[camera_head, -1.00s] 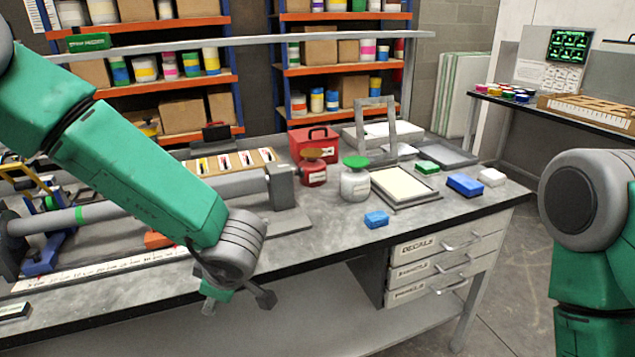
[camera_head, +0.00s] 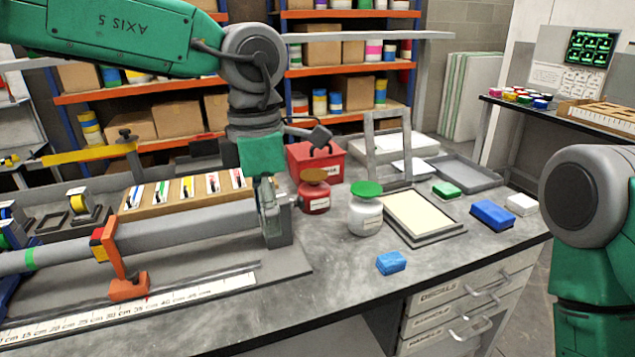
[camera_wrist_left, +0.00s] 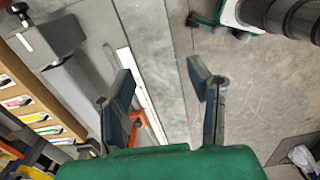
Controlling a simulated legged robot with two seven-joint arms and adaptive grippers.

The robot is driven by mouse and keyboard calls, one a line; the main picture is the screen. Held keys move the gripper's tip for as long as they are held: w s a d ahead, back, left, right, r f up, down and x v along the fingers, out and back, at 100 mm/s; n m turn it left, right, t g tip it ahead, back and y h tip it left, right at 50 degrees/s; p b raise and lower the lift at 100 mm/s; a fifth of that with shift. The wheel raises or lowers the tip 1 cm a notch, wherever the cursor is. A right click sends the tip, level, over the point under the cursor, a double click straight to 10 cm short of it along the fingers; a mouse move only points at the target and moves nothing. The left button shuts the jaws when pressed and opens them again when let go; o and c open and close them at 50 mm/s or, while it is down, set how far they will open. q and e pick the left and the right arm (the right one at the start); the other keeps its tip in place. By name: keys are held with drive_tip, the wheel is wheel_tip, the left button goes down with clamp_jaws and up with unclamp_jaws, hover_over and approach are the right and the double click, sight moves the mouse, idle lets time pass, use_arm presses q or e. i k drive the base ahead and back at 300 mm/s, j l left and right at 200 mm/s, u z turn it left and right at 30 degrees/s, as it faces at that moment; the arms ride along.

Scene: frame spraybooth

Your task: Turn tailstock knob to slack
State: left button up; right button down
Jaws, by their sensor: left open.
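The grey tailstock block (camera_head: 279,228) stands at the right end of the grey tube (camera_head: 190,228) on the bench. My left gripper (camera_head: 268,212) points down in front of it in the head view and covers part of it. In the left wrist view the tailstock (camera_wrist_left: 52,38) is at the upper left, with a small dark knob (camera_wrist_left: 20,8) on a short stem beside it. The left gripper (camera_wrist_left: 160,72) is open there, with nothing between its fingers, and the knob lies outside them. In the head view I cannot make out the knob. My right gripper is out of view.
An orange stand (camera_head: 127,285) and a white ruler (camera_head: 150,305) lie along the tube. A wooden marker rack (camera_head: 185,193) is behind it. A red jar (camera_head: 314,195), a white jar (camera_head: 365,215) and a blue block (camera_head: 391,263) are to the right.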

sight(300, 204)
drive_tip(key=i, duration=0.85)
